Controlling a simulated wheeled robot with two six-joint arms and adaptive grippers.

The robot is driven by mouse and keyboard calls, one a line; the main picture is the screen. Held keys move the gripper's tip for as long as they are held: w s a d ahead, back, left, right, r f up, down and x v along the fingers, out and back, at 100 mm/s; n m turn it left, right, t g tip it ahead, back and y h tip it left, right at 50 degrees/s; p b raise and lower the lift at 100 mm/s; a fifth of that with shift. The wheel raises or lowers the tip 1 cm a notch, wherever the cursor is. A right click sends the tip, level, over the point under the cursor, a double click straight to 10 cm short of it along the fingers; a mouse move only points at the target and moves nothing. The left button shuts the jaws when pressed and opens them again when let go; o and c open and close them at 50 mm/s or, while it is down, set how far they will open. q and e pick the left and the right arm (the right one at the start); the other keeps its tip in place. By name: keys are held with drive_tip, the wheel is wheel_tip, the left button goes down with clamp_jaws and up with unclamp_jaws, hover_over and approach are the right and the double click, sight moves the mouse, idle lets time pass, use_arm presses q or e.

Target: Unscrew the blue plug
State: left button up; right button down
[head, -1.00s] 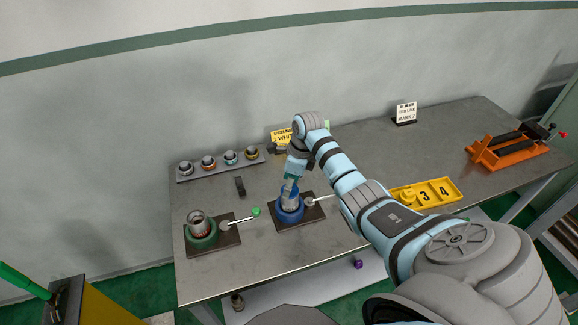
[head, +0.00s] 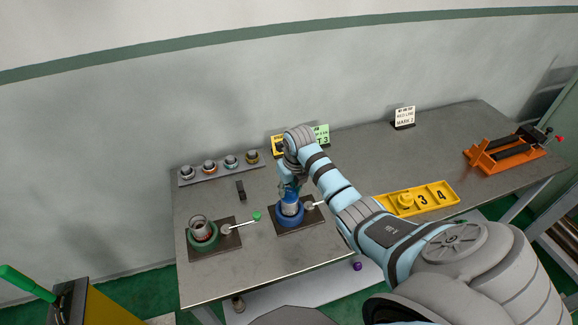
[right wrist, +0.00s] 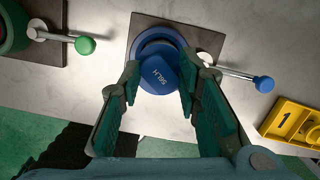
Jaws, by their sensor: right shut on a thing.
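The blue plug (right wrist: 158,75), marked "56LH" on its face, sits between the fingertips of my right gripper (right wrist: 158,88) in the right wrist view. The gripper is shut on it. In the head view the right gripper (head: 289,187) is over the pipe (head: 289,202) held in the blue vise (head: 289,215). The fingers and wrist partly hide the plug there. Whether its thread is still engaged in the pipe cannot be told. My left gripper is not in view.
A green vise (head: 203,238) with another pipe stands to the left. A grey rack (head: 220,168) with several fittings is at the back. A yellow numbered tray (head: 440,196) and orange stand (head: 503,152) are to the right. A small dark block (head: 240,189) stands behind the vises.

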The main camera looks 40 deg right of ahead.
drive_tip(key=shift+m, duration=0.3)
drive_tip(key=shift+f+m+b, duration=0.15)
drive_tip(key=shift+m+b, duration=0.25)
drive_tip(key=shift+w+f+b, duration=0.1)
drive_tip(key=shift+b, duration=0.35)
drive_tip(key=shift+m+b, duration=0.3)
drive_tip(key=shift+m, duration=0.1)
drive_tip(key=shift+r, duration=0.2)
drive_tip(key=c, duration=1.3)
unclamp_jaws()
drive_tip(key=shift+r, duration=0.1)
